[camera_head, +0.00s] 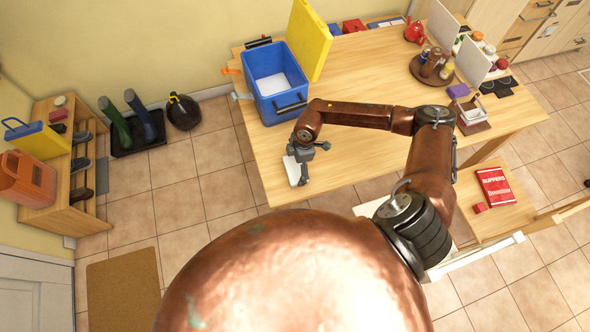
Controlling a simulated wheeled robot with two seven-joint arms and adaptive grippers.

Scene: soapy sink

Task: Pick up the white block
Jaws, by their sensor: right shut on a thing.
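The white block (291,171) is at the left front edge of the wooden table, below the blue bin. My right gripper (303,168) points down at the block's right side and is shut on it. The fingers cover part of the block, and I cannot tell whether it rests on the table or is slightly raised. My left gripper is not in view.
A blue bin (262,84) with a yellow lid (309,38) stands just behind my right gripper. A brown tray (420,74) with jars is farther right. The table's middle (365,75) is clear. A shoe rack (62,200) stands at left.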

